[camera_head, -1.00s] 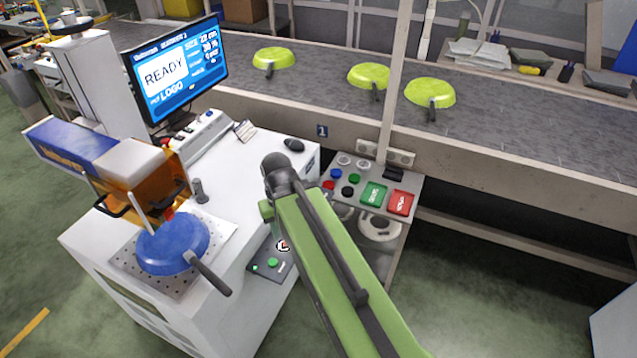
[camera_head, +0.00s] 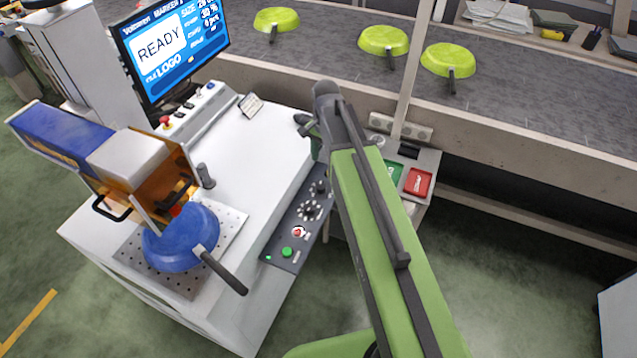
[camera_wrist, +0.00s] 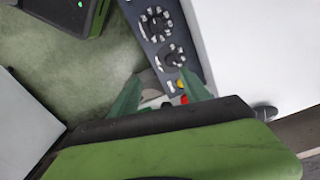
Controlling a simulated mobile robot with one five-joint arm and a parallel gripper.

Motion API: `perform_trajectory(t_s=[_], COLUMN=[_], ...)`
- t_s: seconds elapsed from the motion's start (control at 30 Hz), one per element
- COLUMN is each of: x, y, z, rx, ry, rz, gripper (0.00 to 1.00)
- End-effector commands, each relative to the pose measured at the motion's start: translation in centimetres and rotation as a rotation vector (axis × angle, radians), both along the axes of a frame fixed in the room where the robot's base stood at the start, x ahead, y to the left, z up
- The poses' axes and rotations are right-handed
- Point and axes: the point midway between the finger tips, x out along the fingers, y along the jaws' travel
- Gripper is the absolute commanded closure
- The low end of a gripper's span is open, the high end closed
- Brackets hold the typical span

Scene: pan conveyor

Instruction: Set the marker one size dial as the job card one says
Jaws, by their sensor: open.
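Marker one is a white cabinet (camera_head: 250,160) with a screen (camera_head: 172,48) reading READY; the size figure there is too blurred to read surely. Its dark control panel (camera_head: 272,247) on the near edge carries two round dials, a lower one (camera_head: 309,210) and an upper one (camera_head: 320,188). Both dials show in the wrist view, one nearer (camera_wrist: 171,55) and one farther (camera_wrist: 157,23); I cannot read which is size. A small card (camera_head: 250,106) lies on the cabinet top, its text unreadable. My gripper (camera_wrist: 162,92) is open and empty, apart from the dials; my arm mostly hides it in the head view.
A blue pan (camera_head: 182,240) sits on the perforated plate under the marking head. A red stop button (camera_head: 164,121) stands behind. Right are a button box (camera_head: 430,160) and the conveyor (camera_head: 530,105) with green pans.

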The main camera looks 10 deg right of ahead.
Motion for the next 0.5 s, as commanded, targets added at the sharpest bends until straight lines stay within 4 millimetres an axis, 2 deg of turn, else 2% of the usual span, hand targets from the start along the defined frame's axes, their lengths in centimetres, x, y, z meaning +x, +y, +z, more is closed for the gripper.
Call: perform_trajectory(t_s=[0.03, 0.13, 0.37, 0.5], x=[2.1, 3.6, 3.8, 3.8], y=[0.1, 0.2, 0.2, 0.3], z=[0.2, 0.3, 0.0, -1.3], rx=[0.000, 0.000, 0.000, 0.000], ry=[0.000, 0.000, 0.000, 0.000], rz=[-0.101, -0.254, -0.314, -0.312], gripper=[0.45, 0.45, 0.45, 0.45])
